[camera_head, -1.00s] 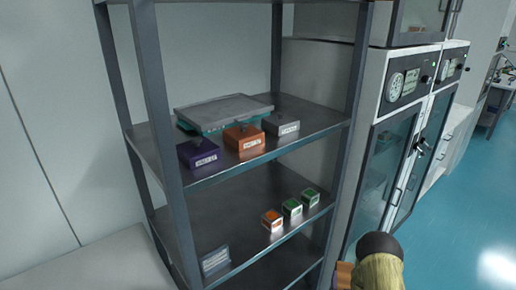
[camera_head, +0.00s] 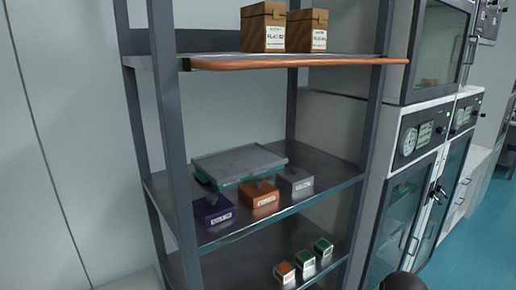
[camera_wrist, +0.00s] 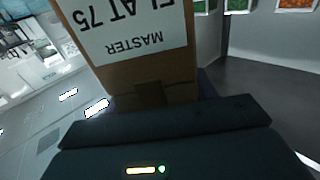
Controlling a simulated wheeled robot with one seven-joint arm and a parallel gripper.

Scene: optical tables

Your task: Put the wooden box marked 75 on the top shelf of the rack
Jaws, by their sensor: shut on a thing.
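The wooden box marked 75 (camera_wrist: 150,75) fills the upper middle of the wrist view. Its white label reads FLAT 75 MASTER upside down. My gripper (camera_wrist: 165,130) is shut on this box; the fingertips are not clearly visible. In the head view the held box is out of sight, and only a dark round part of my arm shows at the bottom right edge. The rack's highest visible shelf (camera_head: 220,58) has a copper-coloured front rail. Two labelled wooden boxes stand on it, a left one (camera_head: 263,27) and a right one (camera_head: 307,31).
The shelf below (camera_head: 330,175) holds a flat grey-and-teal plate (camera_head: 240,163) and purple, orange and grey blocks. Small orange and green cubes sit lower. Rack posts flank the shelves. Glass-fronted cabinets (camera_head: 408,215) stand right.

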